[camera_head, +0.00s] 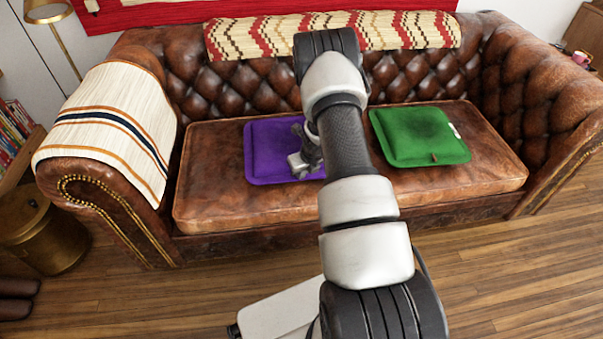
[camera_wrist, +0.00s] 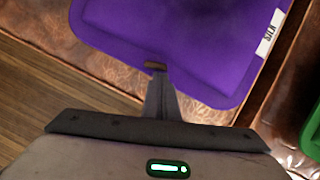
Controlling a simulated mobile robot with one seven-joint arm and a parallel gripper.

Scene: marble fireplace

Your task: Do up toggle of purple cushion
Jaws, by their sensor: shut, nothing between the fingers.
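The purple cushion (camera_head: 262,150) lies on the sofa seat, left of centre, partly hidden behind my arm. It fills the upper middle of the wrist view (camera_wrist: 185,40). A small brown toggle (camera_wrist: 154,65) shows at the cushion's edge in the wrist view. My gripper (camera_wrist: 157,76) is shut with nothing held; its fingertips are right at the toggle, and I cannot tell whether they touch it. In the head view my gripper is over the cushion's right part, its fingertips not clear. Whether the toggle sits in a loop is not visible.
A green cushion (camera_head: 415,135) with its own brown toggle lies to the right on the brown leather sofa (camera_head: 220,210). A striped throw (camera_head: 110,125) covers the left armrest, and a patterned one (camera_head: 330,33) the backrest. The seat left of the purple cushion is clear.

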